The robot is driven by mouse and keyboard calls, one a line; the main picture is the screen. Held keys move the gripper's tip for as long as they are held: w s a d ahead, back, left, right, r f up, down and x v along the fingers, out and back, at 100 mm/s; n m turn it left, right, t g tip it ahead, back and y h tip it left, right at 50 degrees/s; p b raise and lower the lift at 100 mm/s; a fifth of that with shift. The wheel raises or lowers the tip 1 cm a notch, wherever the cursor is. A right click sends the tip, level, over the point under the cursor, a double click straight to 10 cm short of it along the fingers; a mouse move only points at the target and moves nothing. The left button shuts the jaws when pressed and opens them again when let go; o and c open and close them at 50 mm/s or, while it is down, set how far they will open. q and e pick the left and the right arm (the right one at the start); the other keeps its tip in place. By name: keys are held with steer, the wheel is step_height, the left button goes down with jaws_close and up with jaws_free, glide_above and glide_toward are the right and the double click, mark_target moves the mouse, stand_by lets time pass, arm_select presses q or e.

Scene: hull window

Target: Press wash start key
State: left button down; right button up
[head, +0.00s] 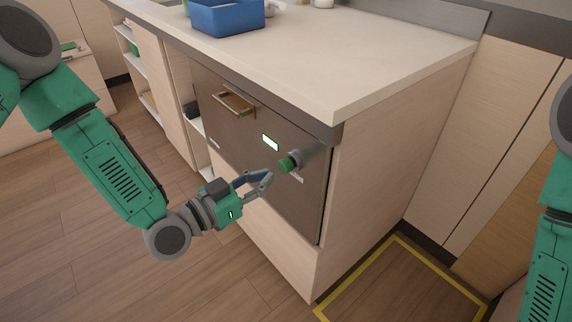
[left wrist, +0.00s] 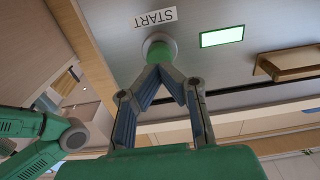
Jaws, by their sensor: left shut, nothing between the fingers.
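The wash start key is a green round button (head: 287,164) on a grey collar at the upper right of the dishwasher front (head: 225,125). In the left wrist view the green key (left wrist: 158,48) sits beside a white START label (left wrist: 156,17). My left gripper (head: 268,175) is shut and empty, its fingertips close to the key, just left of and below it in the head view. In the left wrist view the closed fingertips (left wrist: 160,68) overlap the key's lower edge; I cannot tell whether they touch it. My right gripper is not in view.
A lit green display (head: 270,142) is left of the key, and a brass handle (head: 233,103) is further left. The countertop (head: 330,60) overhangs above, with a blue bin (head: 226,16) on it. Yellow floor tape (head: 345,276) lies at right.

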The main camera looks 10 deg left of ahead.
arm_select(q)
steer(key=p+v, duration=0.1)
steer(key=v, duration=0.4)
stand_by(0.4)
steer(key=s+a+f+n+g+y+p, duration=0.25)
steer(key=s+f+g+y+p, duration=0.25)
steer(key=s+f+g, duration=0.45)
steer(key=s+a+f+n+g+y+p, duration=0.1)
steer(key=s+a+f+n+g+y, duration=0.1)
steer(key=s, duration=0.5)
steer(key=s+a+f+n+g+y+p, duration=0.1)
steer(key=s+a+n+g+y, duration=0.1)
steer(key=s+a+y, duration=0.2)
steer(key=s+a, duration=0.2)
steer(key=s, duration=0.1)
steer(key=shift+s+f, duration=0.35)
steer(key=shift+s, duration=0.05)
steer(key=shift+a+n, duration=0.15)
steer(key=shift+n, duration=0.1)
